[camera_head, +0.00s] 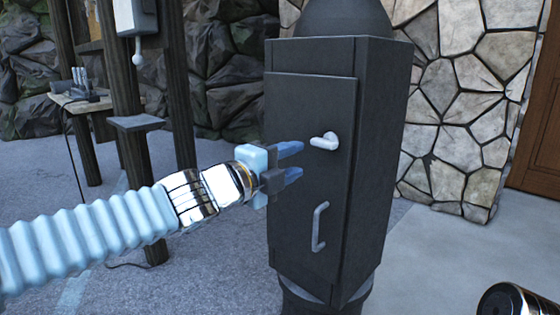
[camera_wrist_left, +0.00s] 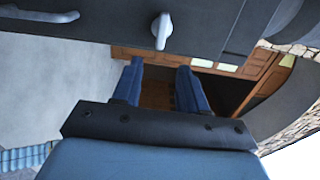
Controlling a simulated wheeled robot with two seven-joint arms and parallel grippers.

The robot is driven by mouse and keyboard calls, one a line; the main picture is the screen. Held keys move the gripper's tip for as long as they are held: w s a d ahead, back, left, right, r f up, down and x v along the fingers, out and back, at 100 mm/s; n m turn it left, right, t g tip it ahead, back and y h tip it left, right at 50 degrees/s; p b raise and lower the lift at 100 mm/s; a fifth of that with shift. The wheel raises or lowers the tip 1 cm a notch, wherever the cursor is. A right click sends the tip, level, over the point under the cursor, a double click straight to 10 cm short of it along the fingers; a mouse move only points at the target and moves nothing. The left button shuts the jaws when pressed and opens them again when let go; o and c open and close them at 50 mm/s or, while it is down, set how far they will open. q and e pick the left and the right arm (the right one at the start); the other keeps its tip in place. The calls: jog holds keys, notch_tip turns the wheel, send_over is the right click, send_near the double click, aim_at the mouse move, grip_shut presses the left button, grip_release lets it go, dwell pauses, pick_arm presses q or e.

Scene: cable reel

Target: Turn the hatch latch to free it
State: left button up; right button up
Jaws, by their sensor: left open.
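The hatch latch (camera_head: 325,141) is a small light-grey lever on the upper part of the dark hatch door (camera_head: 305,205), and it points sideways in the head view. It also shows in the left wrist view (camera_wrist_left: 162,30), near the top, beyond and above the fingers. A light-grey pull handle (camera_head: 319,227) sits lower on the door. The door looks closed in its dark cabinet (camera_head: 375,165). My left gripper (camera_head: 298,161) is open and empty, with its blue fingers in front of the door, left of and slightly below the latch, apart from it. My right gripper is not seen.
A wooden post frame (camera_head: 178,90) with a pale box (camera_head: 135,16) stands at the left. A small table (camera_head: 80,102) with items is behind it. A stone wall (camera_head: 465,100) is behind the cabinet. The paved floor (camera_head: 470,255) at the right is mostly clear.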

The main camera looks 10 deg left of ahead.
pick_arm(q)
jog(key=v, duration=0.3)
jog(key=shift+p, duration=0.3)
jog(key=w+f+n+g+y+p, duration=0.25)
jog(key=f+n, duration=0.45)
jog(key=f, duration=1)
jog(key=w+f+n+g+y+p, duration=0.15)
jog(key=f+n+g, duration=0.35)
jog(key=f, duration=1.1)
jog(key=s+a+f+n+g+y+p, duration=0.1)
jog(key=s+a+f+n+g, duration=0.1)
jog(key=s+f+n, duration=0.5)
jog(key=s+a+f+n+g+y, duration=0.1)
jog(key=s+f+n+g, duration=0.3)
jog(key=s+f+n, duration=0.4)
jog(key=s+a+f, duration=0.1)
jog(key=s+f, duration=0.6)
jog(key=f, duration=0.4)
jog(key=shift+s+a+f+y+p, duration=0.2)
jog(key=shift+s+a+y+p, duration=0.1)
jog(key=shift+p, duration=0.1)
jog(key=shift+w, duration=0.1)
